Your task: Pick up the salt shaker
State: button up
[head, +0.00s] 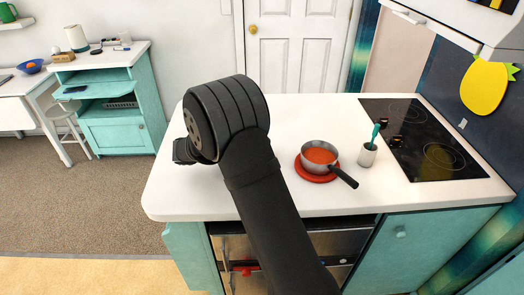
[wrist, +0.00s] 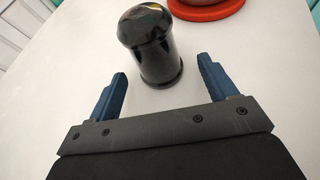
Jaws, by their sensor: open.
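A glossy black shaker with a domed top (wrist: 152,48), which I take for the salt shaker, stands upright on the white counter in the wrist view. My gripper (wrist: 163,68) is open, with one blue finger on each side of the shaker's lower part and a visible gap on both sides. The shaker's base reaches about as far as the fingertips. Neither finger appears to touch it. In the head view my arm hides the shaker and most of my gripper; only a dark part of the wrist end (head: 184,151) shows at the left.
A pot of red-orange contents (head: 320,156) sits on a red round trivet (head: 303,172), its handle pointing front right. The trivet's edge also shows in the wrist view (wrist: 205,11). A grey utensil cup (head: 367,156) and a black cooktop (head: 425,140) are farther right. The counter's left end is clear.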

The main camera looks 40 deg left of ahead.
jog(key=x, duration=0.5)
jog(key=shift+w+a+f, duration=0.1)
jog(key=shift+w+f, duration=0.05)
jog(key=shift+f, duration=0.05)
jog(key=c, duration=1.1)
jog(key=shift+c, duration=0.2)
jog(key=shift+r, duration=0.15)
